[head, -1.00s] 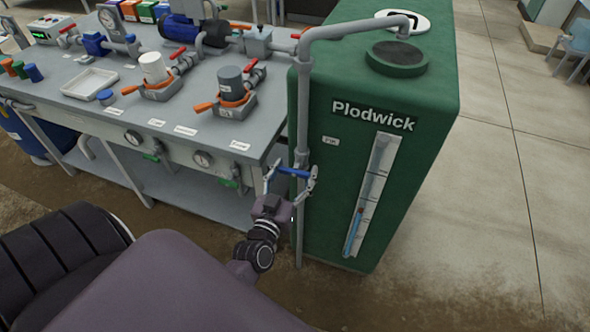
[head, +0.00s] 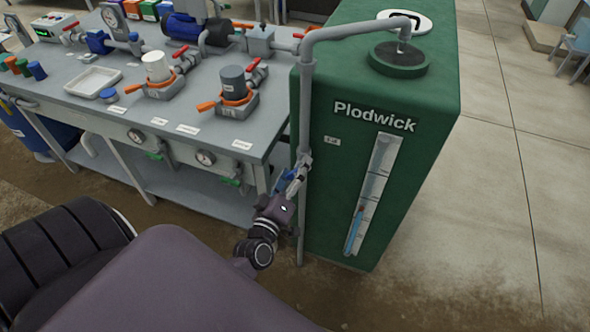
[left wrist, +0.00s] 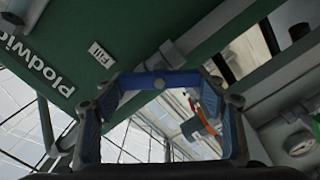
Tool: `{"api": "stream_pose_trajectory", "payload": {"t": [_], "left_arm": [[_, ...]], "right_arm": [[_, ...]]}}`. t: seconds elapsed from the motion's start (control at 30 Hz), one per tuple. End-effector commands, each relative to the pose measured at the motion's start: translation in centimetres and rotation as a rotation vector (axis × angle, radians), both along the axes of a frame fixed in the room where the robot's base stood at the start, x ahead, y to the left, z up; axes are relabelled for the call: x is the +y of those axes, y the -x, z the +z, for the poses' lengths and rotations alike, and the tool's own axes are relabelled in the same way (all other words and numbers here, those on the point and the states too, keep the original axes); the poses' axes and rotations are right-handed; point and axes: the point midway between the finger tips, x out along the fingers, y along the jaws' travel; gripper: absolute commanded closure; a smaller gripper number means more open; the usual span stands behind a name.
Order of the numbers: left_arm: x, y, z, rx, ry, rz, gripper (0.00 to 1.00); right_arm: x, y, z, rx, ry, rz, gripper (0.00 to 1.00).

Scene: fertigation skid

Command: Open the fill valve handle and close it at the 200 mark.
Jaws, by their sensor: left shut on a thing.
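The green Plodwick tank (head: 335,200) stands right of the bench, with a grey pipe (head: 304,110) down its side. My left gripper (head: 297,176) is at this pipe, shut on the blue fill valve handle. In the left wrist view the handle (left wrist: 160,80) spans between the two fingers. In the head view the gripper mostly hides it, and it now lies at a slant near the pipe. The level gauge (head: 372,190) shows a blue column in its lower part; its numbers are too small to read. A thin stream seems to fall from the spout into the tank opening (head: 398,58). My right gripper is out of view.
The grey bench (head: 130,110) on the left carries pumps, orange-handled filter units (head: 235,95) and a white tray (head: 92,82). A Fill label (left wrist: 97,53) is on the tank near the valve. The floor right of the tank is clear.

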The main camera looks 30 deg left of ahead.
Motion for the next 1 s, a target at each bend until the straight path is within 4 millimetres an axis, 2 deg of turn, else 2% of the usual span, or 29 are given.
{"api": "stream_pose_trajectory", "payload": {"t": [0.3,0.8,0.83,1.0], "left_arm": [[0.07,0.04,-0.1,-0.026,0.106,0.001,0.6],[0.07,0.05,-0.1,-0.029,0.123,0.0,0.6],[0.07,0.04,-0.1,-0.029,0.123,0.0,0.35],[0.07,0.04,-0.1,-0.029,0.123,0.0,0.17]], "right_arm": [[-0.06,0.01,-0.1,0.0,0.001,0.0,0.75],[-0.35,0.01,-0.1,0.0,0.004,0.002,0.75],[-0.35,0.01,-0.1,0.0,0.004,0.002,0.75],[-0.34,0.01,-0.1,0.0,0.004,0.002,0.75]]}}
